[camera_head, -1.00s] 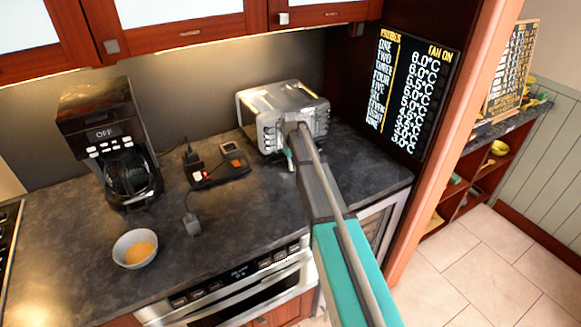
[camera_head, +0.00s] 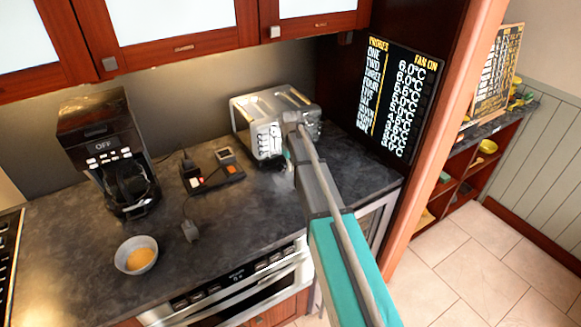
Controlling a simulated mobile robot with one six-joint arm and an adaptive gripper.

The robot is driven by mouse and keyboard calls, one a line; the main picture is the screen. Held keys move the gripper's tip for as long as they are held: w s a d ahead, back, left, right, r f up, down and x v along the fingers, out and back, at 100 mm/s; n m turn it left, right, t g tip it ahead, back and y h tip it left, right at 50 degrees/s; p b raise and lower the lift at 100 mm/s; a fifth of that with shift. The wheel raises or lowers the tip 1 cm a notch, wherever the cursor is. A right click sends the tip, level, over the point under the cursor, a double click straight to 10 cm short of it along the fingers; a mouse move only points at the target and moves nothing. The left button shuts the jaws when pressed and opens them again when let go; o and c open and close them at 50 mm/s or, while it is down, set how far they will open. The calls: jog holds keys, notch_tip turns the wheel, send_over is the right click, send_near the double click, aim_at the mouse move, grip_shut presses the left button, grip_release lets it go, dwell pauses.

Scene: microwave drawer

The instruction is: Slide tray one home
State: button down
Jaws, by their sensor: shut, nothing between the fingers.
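No tray can be made out. A steel-framed, glass-fronted appliance (camera_head: 372,228) stands under the counter at the right, partly behind my arm. A built-in drawer appliance (camera_head: 240,292) with a steel front and a row of buttons sits left of it and looks shut. My arm reaches from the bottom right up over the counter, its wrist end in front of the toaster. I cannot make out my gripper's fingers; they are hidden beyond the wrist. A black board (camera_head: 400,95) on the side panel lists probes with temperatures; the row for one reads 6.0°C.
The dark counter (camera_head: 75,240) holds a coffee maker (camera_head: 108,150), a steel toaster (camera_head: 262,105), a small device with a cord (camera_head: 215,175) and a bowl of yellow food (camera_head: 136,254). Wall cabinets hang above. Tiled floor (camera_head: 460,255) is open at the right.

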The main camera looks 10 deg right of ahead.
jog(key=shift+r+p, duration=2.25)
jog(key=shift+r, duration=0.4)
